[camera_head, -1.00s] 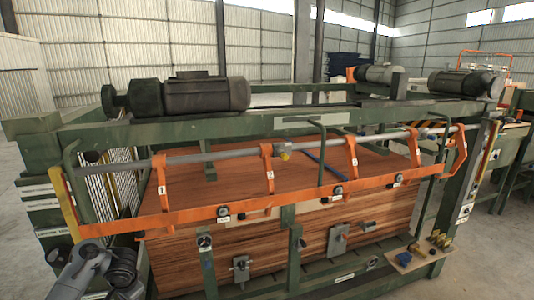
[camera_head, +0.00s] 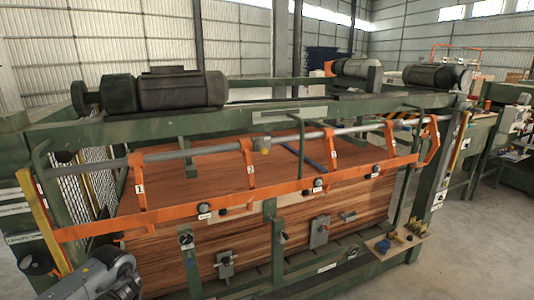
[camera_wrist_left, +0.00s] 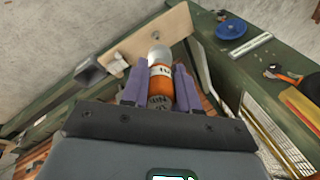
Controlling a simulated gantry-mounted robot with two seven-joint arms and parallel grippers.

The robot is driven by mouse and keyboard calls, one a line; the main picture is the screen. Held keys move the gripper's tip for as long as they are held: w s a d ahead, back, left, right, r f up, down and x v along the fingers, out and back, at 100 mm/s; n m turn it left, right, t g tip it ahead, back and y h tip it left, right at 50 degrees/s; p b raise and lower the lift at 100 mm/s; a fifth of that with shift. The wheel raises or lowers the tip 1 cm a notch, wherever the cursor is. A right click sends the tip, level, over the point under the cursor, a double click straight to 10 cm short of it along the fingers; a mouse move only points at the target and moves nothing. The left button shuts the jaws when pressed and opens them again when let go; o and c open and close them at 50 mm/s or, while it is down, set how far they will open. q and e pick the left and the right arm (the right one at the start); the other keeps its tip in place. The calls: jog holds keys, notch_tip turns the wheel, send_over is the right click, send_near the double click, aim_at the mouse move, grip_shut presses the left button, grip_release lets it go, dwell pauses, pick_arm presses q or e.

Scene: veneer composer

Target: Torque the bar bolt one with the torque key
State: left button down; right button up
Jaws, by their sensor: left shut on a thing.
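In the left wrist view my left gripper (camera_wrist_left: 160,70) is shut on an orange cylindrical tool, the torque key (camera_wrist_left: 160,86), with a pale rounded end and a white printed band. Its far end is partly hidden. In the head view my left arm is at the bottom left; its fingers cannot be made out. The orange bar (camera_head: 265,194) crosses the machine front, with dark round bolts along it. The leftmost visible bolt (camera_head: 205,208) has a small tag too small to read. Orange arms carry numbers, with 1 at the left. My right gripper is not in view.
A veneer stack (camera_head: 250,238) lies behind the bar, between green frame posts. A board with small parts (camera_head: 398,240) stands at the front right. In the left wrist view a blue disc (camera_wrist_left: 231,28) and a silver bar (camera_wrist_left: 251,46) lie on a green surface.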

pick_arm(q)
jog(key=s+a+n+g, duration=0.2)
jog(key=s+a+n, duration=0.25)
jog(key=s, duration=0.35)
jog(key=s+a+n+g, duration=0.1)
jog(key=s+a+n, duration=0.35)
jog(key=s, duration=0.25)
jog(key=w+d+m+t, duration=0.1)
jog(key=w+d+m, duration=0.2)
jog(key=d, duration=1.1)
jog(key=w+d+m+t, duration=0.1)
jog(key=w+d+m, duration=0.2)
jog(key=d, duration=1.2)
jog(key=s+r+p, duration=0.2)
jog(key=r+p, duration=1.1)
jog(key=r, duration=0.1)
jog(key=s+r+p, duration=0.2)
jog(key=r+p, duration=1.1)
jog(key=r, duration=0.2)
jog(key=shift+d, duration=0.15)
